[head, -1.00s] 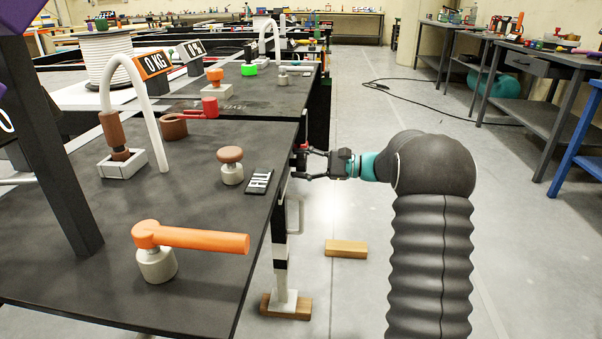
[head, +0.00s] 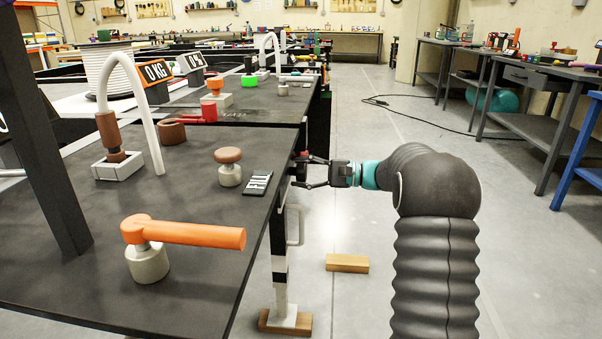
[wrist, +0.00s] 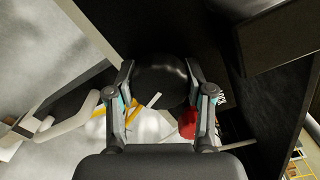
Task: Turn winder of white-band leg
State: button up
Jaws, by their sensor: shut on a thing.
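My gripper (head: 308,173) reaches in from the right at the bench's near right edge. In the wrist view, its two fingers (wrist: 160,97) stand either side of a dark, round knob (wrist: 162,78) and are closed on it. The leg with the white band (head: 279,264) drops below the bench edge, to the left of and below my gripper. It is black with white parts, and its white foot stands on a wooden block (head: 284,322). A small red part (wrist: 188,124) shows beside the right finger. The knob's link to the leg is hidden.
A pale loop handle (head: 300,225) hangs beside the leg, below my gripper. On the black bench top (head: 200,285) are an orange lever (head: 190,234) and a brown knob (head: 228,156). A loose wooden block (head: 347,263) lies on the floor. The aisle floor to the right is open.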

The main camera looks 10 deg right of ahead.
jog(key=o, duration=1.2)
jog(key=shift+a, duration=0.1)
jog(key=shift+d, duration=0.2)
jog(key=v, duration=1.1)
jog(key=shift+s+d, duration=0.15)
jog(key=shift+d, duration=0.2)
